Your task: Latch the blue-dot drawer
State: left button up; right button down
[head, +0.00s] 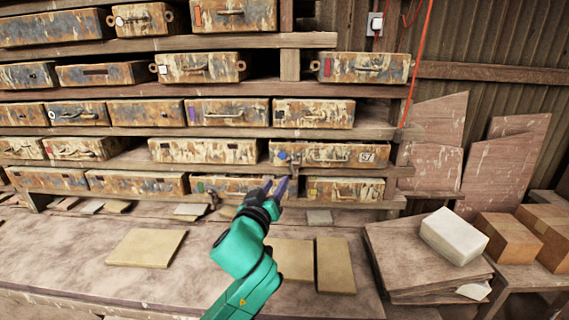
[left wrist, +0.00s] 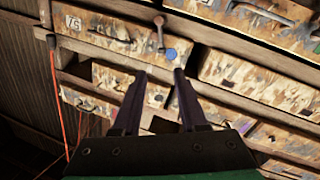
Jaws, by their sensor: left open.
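The blue-dot drawer (head: 325,154) is a worn, paint-streaked box in the rack, with a label at its right end and a handle in the middle. Its blue dot (head: 282,155) is near the left end. The drawer also shows in the left wrist view (left wrist: 98,36), turned roughly upside down, with the blue dot (left wrist: 171,54) beside a small metal lever (left wrist: 160,34). I cannot tell whether that lever is engaged. My left gripper (head: 276,184) is open and empty, just below the dot in the head view. Its two fingers (left wrist: 161,75) point toward the dot, apart from it.
Other drawers crowd the shelves; a yellow-marked one (head: 345,190) sits below. Flat tan tiles (head: 147,248) lie on the bench (head: 70,262). A white block (head: 453,236) and cardboard boxes (head: 508,238) stand at right. A red cord (head: 417,65) hangs right of the rack.

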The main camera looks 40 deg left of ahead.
pick_arm(q)
jog(key=p, duration=0.1)
send_near(289, 163)
jog(key=w, duration=0.1)
jog(key=x, duration=0.3)
jog(key=p+x, duration=0.1)
jog(key=x, duration=0.3)
jog(key=shift+a+p, duration=0.3)
jog(key=shift+a, duration=0.05)
pick_arm(e)
jog(key=r, duration=0.3)
jog(key=shift+a+r, duration=0.1)
jog(key=shift+a, duration=0.15)
